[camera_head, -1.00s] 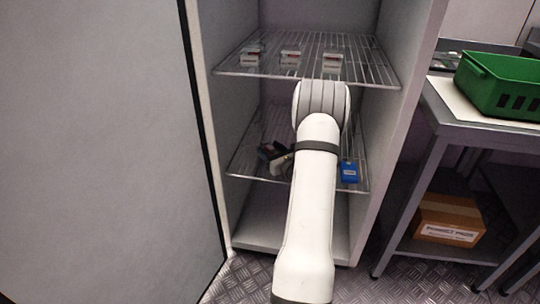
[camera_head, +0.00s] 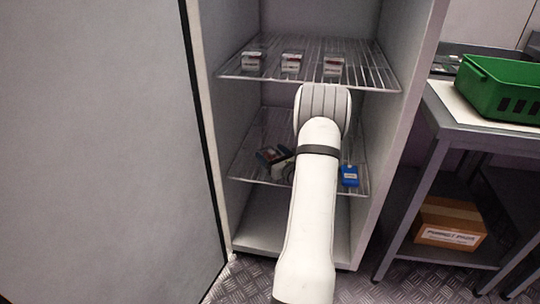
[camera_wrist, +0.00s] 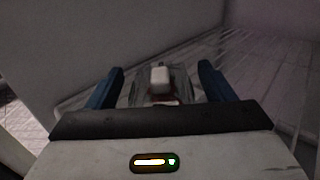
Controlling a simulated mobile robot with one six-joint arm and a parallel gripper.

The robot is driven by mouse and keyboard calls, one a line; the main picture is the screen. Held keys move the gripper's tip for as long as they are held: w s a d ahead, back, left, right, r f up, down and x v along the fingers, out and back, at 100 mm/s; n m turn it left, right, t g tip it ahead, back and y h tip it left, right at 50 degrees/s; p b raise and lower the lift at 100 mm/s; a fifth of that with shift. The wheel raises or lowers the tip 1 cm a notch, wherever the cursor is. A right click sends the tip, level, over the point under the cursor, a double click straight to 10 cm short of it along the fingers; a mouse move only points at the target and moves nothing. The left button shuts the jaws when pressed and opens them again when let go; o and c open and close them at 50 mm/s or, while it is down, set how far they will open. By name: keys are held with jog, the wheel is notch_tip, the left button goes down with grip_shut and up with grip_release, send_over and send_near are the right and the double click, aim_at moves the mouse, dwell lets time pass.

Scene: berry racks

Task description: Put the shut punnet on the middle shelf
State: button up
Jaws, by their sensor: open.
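The shut punnet (camera_wrist: 146,92) is a clear box with a white label and some red inside. In the wrist view it stands between the two blue fingers of my gripper (camera_wrist: 160,78), which are apart, with a gap on each side. In the head view my gripper (camera_head: 274,155) is over the left part of the lower wire shelf (camera_head: 240,172) inside the cabinet, at the punnet. The punnet seems to rest on this shelf, but my arm hides part of the area, so contact is hard to see.
Three labelled clear punnets (camera_head: 291,62) stand on the upper wire shelf (camera_head: 380,77). A small blue box (camera_head: 349,175) is on the lower shelf's right. The cabinet door (camera_head: 100,150) is at left. A table (camera_head: 445,120) with a green crate (camera_head: 500,90) stands right, above a cardboard box (camera_head: 450,222).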

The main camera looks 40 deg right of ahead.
jog(key=s+p, duration=0.1)
jog(key=s, duration=0.6)
jog(key=s+p, duration=0.1)
jog(key=s, duration=0.3)
jog(key=shift+a+p, duration=0.35)
jog(key=shift+s+a, duration=0.1)
jog(key=shift+s, duration=0.3)
